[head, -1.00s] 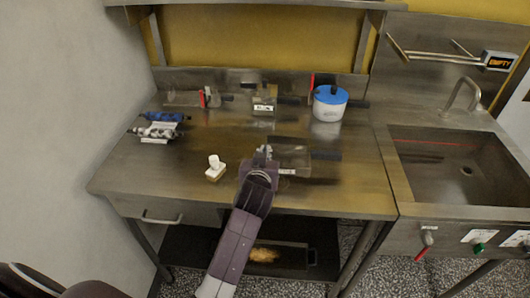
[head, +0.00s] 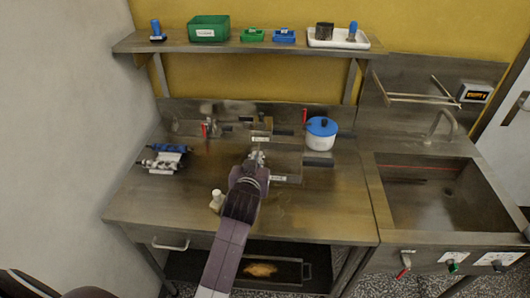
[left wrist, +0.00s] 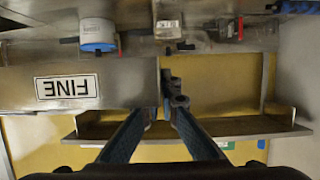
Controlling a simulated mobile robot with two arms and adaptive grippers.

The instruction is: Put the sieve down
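The sieve (head: 289,160) is a flat metal frame with a white label on its near edge, in the middle of the head view. In the left wrist view, which looks upside down, its grey side (left wrist: 120,95) carries the label FINE. My left gripper (head: 257,158) is at the sieve's left end. In the left wrist view its fingertips (left wrist: 172,92) are close together at that end, apparently closed on its edge. The sieve appears over the steel table (head: 150,205); I cannot tell whether it touches it. My right gripper is not in view.
A white pot with a blue lid (head: 321,134) stands right of the sieve. A small white bottle-like item (head: 217,200) stands left of my gripper. Rollers (head: 165,160) lie at left. A labelled piece (head: 262,138) is behind. A shelf (head: 180,46) overhangs the back; a sink (head: 430,195) is right.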

